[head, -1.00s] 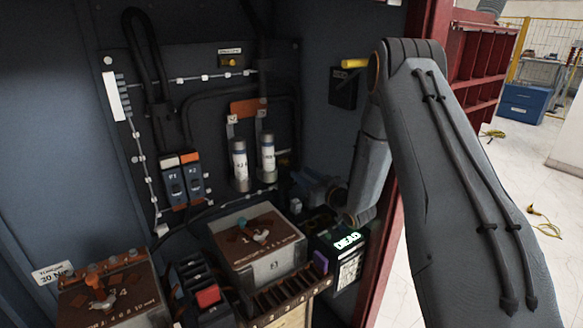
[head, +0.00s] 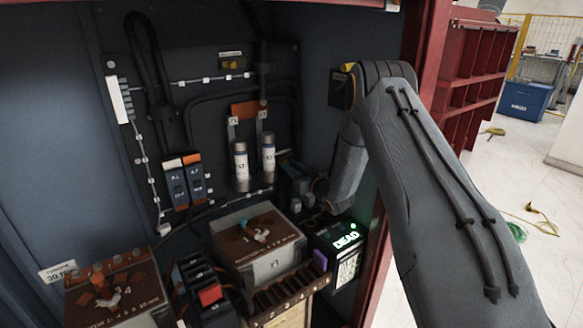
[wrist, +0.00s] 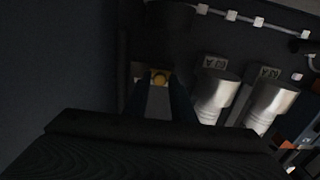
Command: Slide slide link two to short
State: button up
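Two narrow blue units with small labels, one with a pale top (head: 173,163) and one with an orange top (head: 191,159), are mounted side by side on the back panel. They may be the slide links; which is link two and its position are too small to read. Parts of them show at the lower right edge of the wrist view (wrist: 304,140). My gripper (head: 293,177) is at the back right of the cabinet, right of the silver fuses and apart from the blue units. In the wrist view its dark fingers (wrist: 160,92) are apart, with a small yellow fitting (wrist: 158,77) showing beyond the gap.
Two silver fuses (head: 241,165) stand left of my gripper. Below are a brown-topped box (head: 275,268), a lit "DEAD" display (head: 346,239), a block with a red part (head: 210,294) and another terminal box (head: 110,305). The red cabinet frame (head: 424,60) is close to my arm.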

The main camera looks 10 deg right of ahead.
aim_at(291, 157)
grip_shut()
jog(key=shift+w+d+f+b, duration=0.1)
jog(key=shift+w+d+b, duration=0.15)
jog(key=shift+d+b, duration=0.25)
jog(key=shift+w+d+b, duration=0.2)
jog(key=shift+d+b, duration=0.05)
jog(key=shift+d, duration=0.3)
jog(key=shift+w+d, duration=0.15)
jog(key=shift+d, duration=0.35)
jog(key=shift+o, duration=2.2)
grip_release()
jog(key=shift+d, duration=0.15)
jog(key=b+v, duration=0.2)
jog(key=v, duration=0.5)
jog(key=shift+s+b, duration=0.3)
jog(key=shift+s, duration=0.05)
